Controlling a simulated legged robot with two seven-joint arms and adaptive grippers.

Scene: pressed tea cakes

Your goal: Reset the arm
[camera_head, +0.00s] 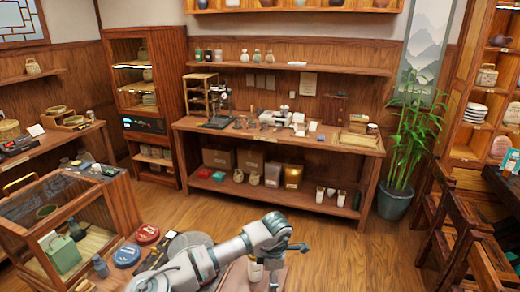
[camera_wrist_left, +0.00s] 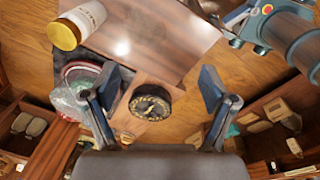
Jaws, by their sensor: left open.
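My left arm (camera_head: 215,262) comes in from the lower left in the head view and reaches right over the near table. A round black disc with gold marks (camera_wrist_left: 150,105) shows between and beyond the fingers. Nothing is seen held.
A red tin (camera_head: 147,234) and a blue tin (camera_head: 126,255) are left of the arm. A glass display case (camera_head: 60,235) stands farther left. A long wooden counter (camera_head: 330,141) is at the back. Wooden chairs (camera_head: 470,235) are at the right. Open floor (camera_head: 330,240) lies between.

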